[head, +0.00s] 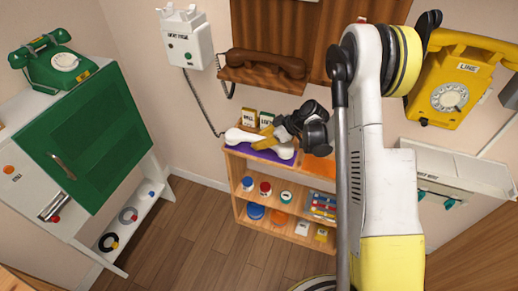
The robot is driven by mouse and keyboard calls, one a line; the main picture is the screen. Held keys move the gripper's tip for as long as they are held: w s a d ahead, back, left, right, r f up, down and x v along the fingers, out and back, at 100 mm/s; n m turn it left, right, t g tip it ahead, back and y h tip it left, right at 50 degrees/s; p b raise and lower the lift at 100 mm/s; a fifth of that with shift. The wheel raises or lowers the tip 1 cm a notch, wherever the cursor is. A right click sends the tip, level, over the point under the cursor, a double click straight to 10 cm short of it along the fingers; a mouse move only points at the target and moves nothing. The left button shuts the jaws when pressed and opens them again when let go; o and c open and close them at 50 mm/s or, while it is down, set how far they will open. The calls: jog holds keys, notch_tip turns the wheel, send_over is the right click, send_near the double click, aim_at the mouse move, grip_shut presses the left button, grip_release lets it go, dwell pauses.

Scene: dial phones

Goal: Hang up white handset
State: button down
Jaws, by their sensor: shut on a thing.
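The white handset (238,136) lies along the purple top (240,153) of a low wooden shelf, in the head view. My gripper (267,141) reaches it from the right and is shut on its middle, partly hiding the grip. I cannot tell whether the handset touches the surface or is slightly raised. The white wall phone (188,42) hangs on the wall above and to the left, with nothing lying across its top hooks. A dark cord (203,104) runs from this phone down to the handset's left end.
A brown handset (264,64) rests on a wooden wall ledge (262,83) between phone and arm. Small cards (257,118) stand behind the white handset. A yellow wall phone (455,85) is at right. A green phone (60,62) stands on the left cabinet (85,135). Floor between is clear.

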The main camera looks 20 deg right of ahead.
notch_tip(320, 180, down, 4)
jog(key=b, duration=0.2)
jog(key=shift+w+d+b, duration=0.15)
jog(key=shift+b, duration=0.15)
jog(key=shift+r, duration=0.1)
jog(key=c, duration=1.2)
grip_release()
jog(key=shift+p, duration=0.35)
